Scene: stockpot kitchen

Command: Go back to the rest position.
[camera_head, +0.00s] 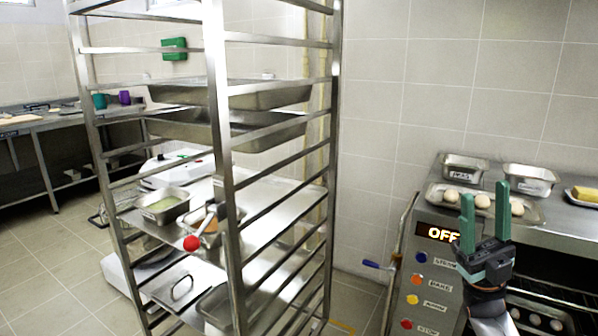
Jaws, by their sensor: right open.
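My right gripper (485,222) is in the lower right of the head view, with two upright green fingers spread apart. It is open and nothing shows between the fingers. It is in front of the oven panel (436,258), whose display reads OFF, and it overlaps the tray (532,214) behind it in the picture. My left gripper is not in view.
A tall metal rack (228,190) with trays and small pans stands at left centre. Eggs (483,201) lie on the tray near two metal containers (529,179). A blue-tipped handle (371,264) sticks out left of the panel. Floor (50,262) shows free at left.

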